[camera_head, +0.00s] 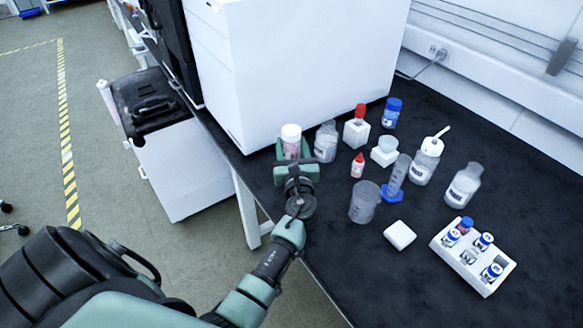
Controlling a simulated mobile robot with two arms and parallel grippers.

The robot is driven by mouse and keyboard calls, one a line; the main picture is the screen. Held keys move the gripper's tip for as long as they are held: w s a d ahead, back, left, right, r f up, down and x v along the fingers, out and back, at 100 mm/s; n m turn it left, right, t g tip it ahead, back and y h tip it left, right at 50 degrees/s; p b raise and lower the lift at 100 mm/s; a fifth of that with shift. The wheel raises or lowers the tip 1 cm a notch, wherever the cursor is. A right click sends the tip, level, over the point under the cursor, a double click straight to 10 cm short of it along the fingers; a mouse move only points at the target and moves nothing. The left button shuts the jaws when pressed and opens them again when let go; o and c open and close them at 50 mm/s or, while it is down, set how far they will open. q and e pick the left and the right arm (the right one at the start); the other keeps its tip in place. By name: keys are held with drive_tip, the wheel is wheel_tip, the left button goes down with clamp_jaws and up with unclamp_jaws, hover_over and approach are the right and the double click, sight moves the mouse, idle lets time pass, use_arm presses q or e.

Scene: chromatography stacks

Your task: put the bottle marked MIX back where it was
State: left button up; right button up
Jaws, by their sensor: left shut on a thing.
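My left gripper (293,152) reaches in over the table's left edge and is shut on a white-capped bottle (291,132). The bottle looks upright, with a pinkish label or contents between the fingers. Its lower part is hidden by the gripper, and I cannot read a MIX mark on it. I cannot tell whether its base touches the table. My right gripper is not in view.
On the black table (350,275), a clear bottle (326,142) stands just right of the held one. Several bottles, a grey beaker (364,202), a blue-based cylinder (396,178) and a white vial rack (459,262) stand further right. A large white cabinet (285,60) stands behind.

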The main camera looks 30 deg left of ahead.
use_arm(q)
wheel_tip(320, 180, down, 2)
wheel_tip(320, 180, down, 3)
drive_tip(key=shift+f+b, duration=0.2)
drive_tip(key=shift+b, duration=0.6)
drive_tip(key=shift+f, duration=0.4)
drive_tip(key=shift+f, duration=0.2)
drive_tip(key=o, duration=1.5)
drive_tip(key=shift+o, duration=0.2)
drive_tip(key=shift+r, duration=0.15)
